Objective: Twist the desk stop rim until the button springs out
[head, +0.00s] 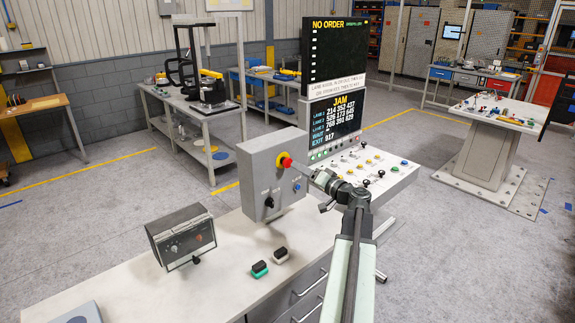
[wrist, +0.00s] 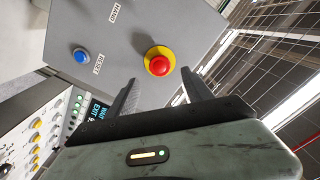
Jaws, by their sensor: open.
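The desk stop is a red button (head: 286,162) in a yellow rim (head: 280,157) on the face of a grey box standing on the desk. In the wrist view the red button (wrist: 159,66) and its yellow rim (wrist: 149,53) lie just beyond my fingertips. My gripper (head: 300,170) is in front of the box at the button's right. In the wrist view my gripper (wrist: 160,88) is open, one finger to each side below the button. The fingers look apart from the rim, with nothing between them. Whether the button is pressed in is hard to tell.
The grey box (head: 255,158) also carries a blue reset button (wrist: 81,55) and a black knob (head: 268,202). A sloped control panel (head: 400,170) and a screen reading JAM (head: 340,122) stand to its right. A small grey unit (head: 180,237) stands left on the desk.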

